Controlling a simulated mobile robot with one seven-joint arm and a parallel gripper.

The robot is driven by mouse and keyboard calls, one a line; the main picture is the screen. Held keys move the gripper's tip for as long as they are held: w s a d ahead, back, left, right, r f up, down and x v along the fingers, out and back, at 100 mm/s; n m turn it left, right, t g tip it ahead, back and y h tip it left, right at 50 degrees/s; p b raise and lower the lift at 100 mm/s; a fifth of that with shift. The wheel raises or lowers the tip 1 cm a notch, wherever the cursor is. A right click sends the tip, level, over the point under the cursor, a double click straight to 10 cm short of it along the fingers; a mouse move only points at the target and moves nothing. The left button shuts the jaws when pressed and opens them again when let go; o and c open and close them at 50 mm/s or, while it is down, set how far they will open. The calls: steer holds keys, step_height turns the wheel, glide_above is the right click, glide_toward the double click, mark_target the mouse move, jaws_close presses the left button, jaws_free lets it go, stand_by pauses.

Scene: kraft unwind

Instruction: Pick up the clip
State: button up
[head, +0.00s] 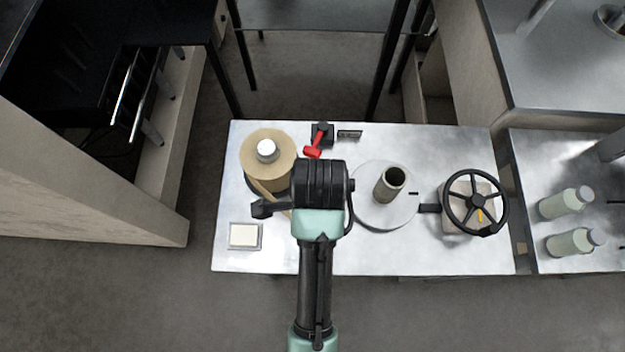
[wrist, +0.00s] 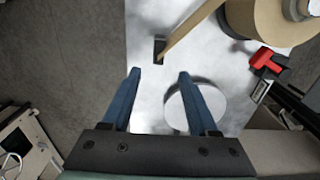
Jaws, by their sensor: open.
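A small dark clip (wrist: 160,48) is at the free end of the tan paper strip (wrist: 190,28) in the wrist view, over the bright metal table. The strip runs down-left from the kraft roll (wrist: 262,20), which also shows in the head view (head: 256,150). My gripper (wrist: 158,72) is open, its two blue fingers apart and nothing between them. In the wrist view the clip lies just beyond the fingertips; the height gap is unclear. In the head view my arm covers the fingertips, and I cannot make out the clip there.
The metal table (head: 340,258) holds a red-handled device (head: 313,152), a round plate (head: 378,222) with an upright tube (head: 391,183), a black handwheel (head: 475,203) and a pale square pad (head: 245,235). Two bottles (head: 568,203) stand at the right. The table's front strip is clear.

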step_height(320, 180, down, 7)
steer(key=shift+s+f, duration=0.1)
steer(key=shift+f, duration=0.1)
steer(key=shift+a+f+p, duration=0.15)
steer(key=shift+f+p, duration=0.2)
steer(key=shift+f, duration=1)
steer(key=shift+a+f+p, duration=0.1)
steer(key=shift+f+p, duration=0.25)
steer(key=shift+f, duration=1)
jaws_close()
